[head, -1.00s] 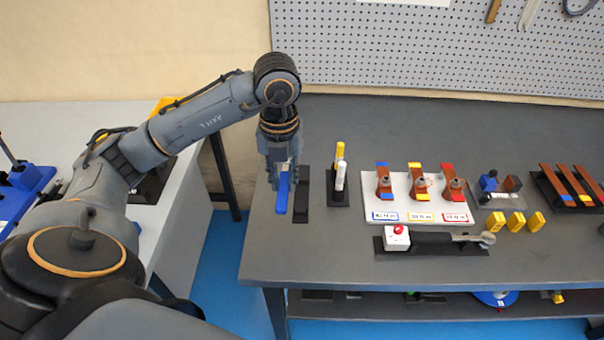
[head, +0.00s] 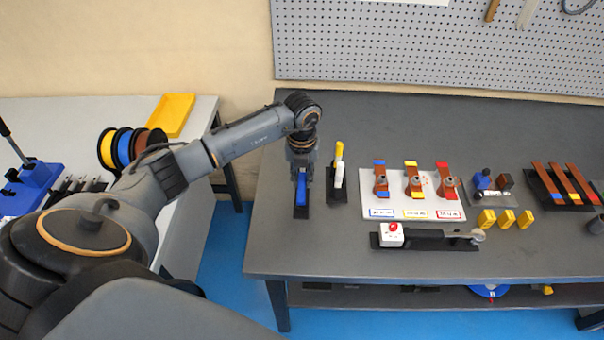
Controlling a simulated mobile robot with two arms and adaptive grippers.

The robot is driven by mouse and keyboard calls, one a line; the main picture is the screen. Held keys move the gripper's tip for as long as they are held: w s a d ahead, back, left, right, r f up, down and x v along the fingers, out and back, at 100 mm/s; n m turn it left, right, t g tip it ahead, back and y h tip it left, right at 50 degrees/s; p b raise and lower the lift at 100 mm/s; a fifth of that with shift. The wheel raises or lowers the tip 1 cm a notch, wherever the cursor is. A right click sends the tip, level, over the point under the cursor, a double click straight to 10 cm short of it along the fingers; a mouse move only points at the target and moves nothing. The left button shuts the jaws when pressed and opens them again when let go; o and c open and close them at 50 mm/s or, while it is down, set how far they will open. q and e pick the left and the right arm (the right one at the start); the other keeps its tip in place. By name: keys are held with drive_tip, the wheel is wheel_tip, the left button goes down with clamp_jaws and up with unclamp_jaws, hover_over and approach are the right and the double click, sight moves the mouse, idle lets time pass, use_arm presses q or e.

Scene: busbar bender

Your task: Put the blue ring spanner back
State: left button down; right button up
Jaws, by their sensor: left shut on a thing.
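The blue ring spanner (head: 301,189) hangs from my left gripper (head: 301,172), its blue part pointing down toward the front. It is over the narrow black holder plate (head: 301,211) at the left of the grey workbench. My left gripper is shut on the spanner, and the fingers hide its upper part. Whether the spanner touches the plate, I cannot tell. My right gripper is not in view.
Right of it, a black stand (head: 337,190) holds a yellow and a white handle. A white board (head: 413,195) with copper bars stands further right. The bench's front left is clear.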

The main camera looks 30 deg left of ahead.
sight(302, 181)
use_arm(q)
drive_tip(key=shift+f+b, duration=0.3)
drive_tip(key=shift+b, duration=0.05)
drive_tip(key=c, duration=1.2)
unclamp_jaws()
drive_tip(key=shift+r+p, duration=0.45)
drive_tip(key=shift+r, duration=0.1)
wheel_tip(302, 181, up, 12)
drive_tip(key=b, duration=0.3)
drive_tip(key=shift+f, duration=0.2)
